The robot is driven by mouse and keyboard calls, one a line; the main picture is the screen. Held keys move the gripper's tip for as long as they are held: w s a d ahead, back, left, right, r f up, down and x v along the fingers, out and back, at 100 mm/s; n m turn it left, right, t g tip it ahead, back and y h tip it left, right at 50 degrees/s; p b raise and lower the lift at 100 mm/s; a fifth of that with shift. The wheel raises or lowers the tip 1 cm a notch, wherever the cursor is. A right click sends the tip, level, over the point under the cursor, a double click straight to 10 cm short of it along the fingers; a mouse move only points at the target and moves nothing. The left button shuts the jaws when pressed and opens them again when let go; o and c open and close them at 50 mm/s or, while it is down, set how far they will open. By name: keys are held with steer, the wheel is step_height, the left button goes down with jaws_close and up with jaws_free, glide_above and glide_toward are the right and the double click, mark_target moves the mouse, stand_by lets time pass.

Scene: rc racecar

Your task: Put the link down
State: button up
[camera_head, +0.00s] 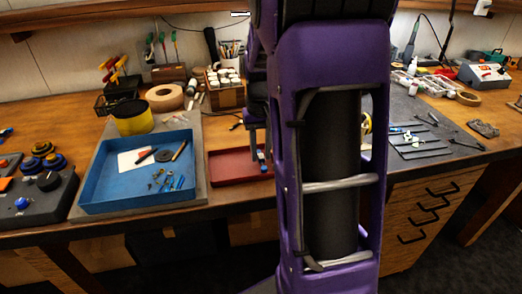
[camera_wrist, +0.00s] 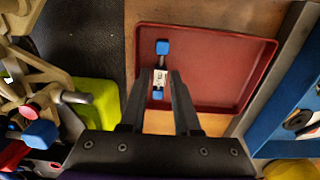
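The link has a white middle with dark marks and two blue ends. In the wrist view the link (camera_wrist: 161,48) lies lengthwise between my gripper's fingertips (camera_wrist: 161,77), which close on its white middle. It appears over the left part of the red tray (camera_wrist: 215,70). In the head view my gripper (camera_head: 260,152) points down at the red tray (camera_head: 228,180), with a blue end of the link (camera_head: 263,168) at the fingertips. Whether the link touches the tray floor cannot be told. My arm hides the tray's right side in the head view.
A blue tray (camera_head: 95,207) with small parts stands left of the red tray. A dark control box (camera_head: 40,195) is farther left. A yellow container (camera_head: 131,118) and a tape roll (camera_head: 165,97) stand behind. The red tray's floor is otherwise bare.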

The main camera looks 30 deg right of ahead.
mark_target(261, 155)
step_height(261, 155, up, 12)
steer(key=p, duration=0.2)
steer(key=shift+r, duration=0.2)
stand_by(0.4)
